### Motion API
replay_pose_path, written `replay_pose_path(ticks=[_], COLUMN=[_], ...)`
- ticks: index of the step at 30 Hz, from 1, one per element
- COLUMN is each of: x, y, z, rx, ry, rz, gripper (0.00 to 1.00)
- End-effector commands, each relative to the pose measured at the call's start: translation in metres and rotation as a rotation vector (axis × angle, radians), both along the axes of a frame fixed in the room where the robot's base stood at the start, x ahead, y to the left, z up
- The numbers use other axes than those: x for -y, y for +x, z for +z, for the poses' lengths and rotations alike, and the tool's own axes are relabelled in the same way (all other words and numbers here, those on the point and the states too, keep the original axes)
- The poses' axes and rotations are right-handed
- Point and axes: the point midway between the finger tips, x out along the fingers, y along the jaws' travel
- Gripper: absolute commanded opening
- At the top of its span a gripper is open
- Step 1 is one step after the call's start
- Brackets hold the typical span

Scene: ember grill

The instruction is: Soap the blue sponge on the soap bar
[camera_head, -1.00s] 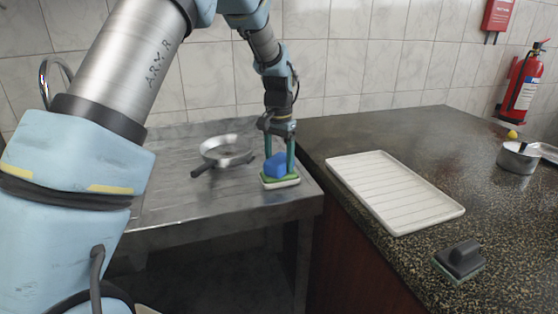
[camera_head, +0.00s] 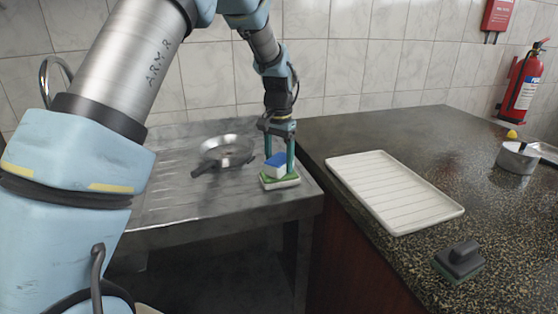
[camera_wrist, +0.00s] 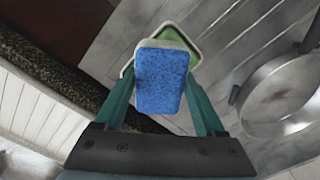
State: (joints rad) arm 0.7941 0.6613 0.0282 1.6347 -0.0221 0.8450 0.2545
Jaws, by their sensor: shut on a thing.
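The blue sponge (camera_head: 276,161) is between the two green fingers of my gripper (camera_head: 279,167), which is shut on it. In the head view a white layer shows on its lower front side. In the wrist view the sponge's blue face (camera_wrist: 160,80) fills the space between the fingers. Directly below is a green soap bar (camera_head: 266,178) in a white dish (camera_head: 285,184) on the metal drainboard. The wrist view shows a green strip of the soap (camera_wrist: 178,38) beyond the sponge. The sponge appears to be at the soap's top; I cannot tell whether they touch.
A metal pan (camera_head: 226,150) lies on the drainboard (camera_head: 180,192), left of the soap dish. On the dark counter to the right are a white ribbed tray (camera_head: 394,190), a dark-handled scrubber (camera_head: 460,259), a small pot (camera_head: 517,157) and a small yellow object (camera_head: 512,134).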

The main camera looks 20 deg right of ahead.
Motion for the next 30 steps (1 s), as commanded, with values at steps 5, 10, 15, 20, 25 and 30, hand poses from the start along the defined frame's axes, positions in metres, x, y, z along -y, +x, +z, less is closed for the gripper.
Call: replay_pose_path(ticks=[5,10,15,20,25,30], x=[0.000,0.000,0.000,0.000,0.000,0.000], y=[0.000,0.000,0.000,0.000,0.000,0.000], z=[0.011,0.025,0.038,0.051,0.063,0.070], rx=[-0.001,-0.001,-0.001,0.000,0.000,-0.001], ry=[0.002,0.002,0.001,0.000,0.000,0.000], rz=[0.000,0.000,0.000,0.000,0.000,0.000], gripper=[0.27,0.27,0.27,0.27,0.27,0.27])
